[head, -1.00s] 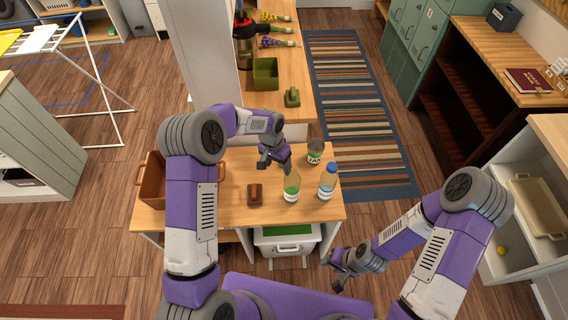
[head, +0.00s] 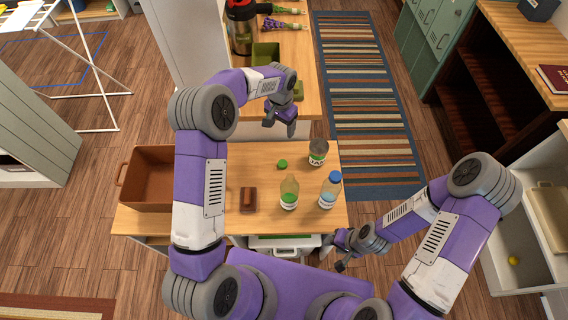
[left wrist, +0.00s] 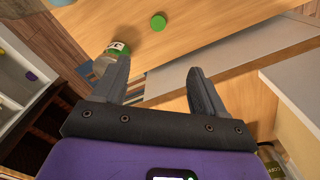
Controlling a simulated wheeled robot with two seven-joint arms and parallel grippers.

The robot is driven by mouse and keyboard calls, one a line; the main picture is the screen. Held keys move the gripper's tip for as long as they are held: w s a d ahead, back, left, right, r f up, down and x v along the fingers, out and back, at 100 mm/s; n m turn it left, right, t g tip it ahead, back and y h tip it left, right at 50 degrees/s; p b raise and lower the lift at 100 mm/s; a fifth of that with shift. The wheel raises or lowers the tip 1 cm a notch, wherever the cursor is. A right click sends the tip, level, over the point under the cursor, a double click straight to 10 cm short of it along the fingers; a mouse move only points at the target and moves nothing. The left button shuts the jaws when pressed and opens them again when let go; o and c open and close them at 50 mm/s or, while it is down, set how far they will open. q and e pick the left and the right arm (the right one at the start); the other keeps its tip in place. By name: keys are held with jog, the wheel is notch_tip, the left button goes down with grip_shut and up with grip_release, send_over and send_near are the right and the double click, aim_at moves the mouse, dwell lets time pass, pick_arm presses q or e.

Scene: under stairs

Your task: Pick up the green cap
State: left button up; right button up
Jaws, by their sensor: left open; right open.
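The green cap (head: 282,164) is a small round disc lying flat on the wooden table (head: 330,222), behind the bottles and left of a jar. It also shows in the left wrist view (left wrist: 158,22), beyond the open fingers. My left gripper (head: 280,130) is open and empty above the table's far edge, behind the cap and apart from it. In the left wrist view the left gripper's fingers (left wrist: 156,80) are spread with nothing between them. My right gripper (head: 334,258) is open and empty off the table's front right corner.
A glass jar (head: 318,152) with a green label stands right of the cap. A green-filled bottle (head: 289,194) and a blue-capped bottle (head: 330,190) stand in front. A brown brush-like block (head: 248,199) and a brown crate (head: 150,177) are to the left.

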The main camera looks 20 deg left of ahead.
pick_arm(q)
jog(key=b, duration=1.5)
send_over(282, 163)
jog(key=f, duration=1.6)
jog(key=shift+w+a+f, duration=0.1)
jog(key=shift+w, duration=0.1)
jog(key=f+b, duration=0.1)
jog(key=f, duration=0.6)
jog(key=shift+s+f+b, duration=0.2)
jog(key=shift+b, duration=0.2)
jog(key=shift+d, duration=0.2)
jog(key=c, duration=1.1)
notch_tip(282, 163, up, 10)
jog(key=shift+r+p, duration=0.1)
jog(key=shift+p, duration=1)
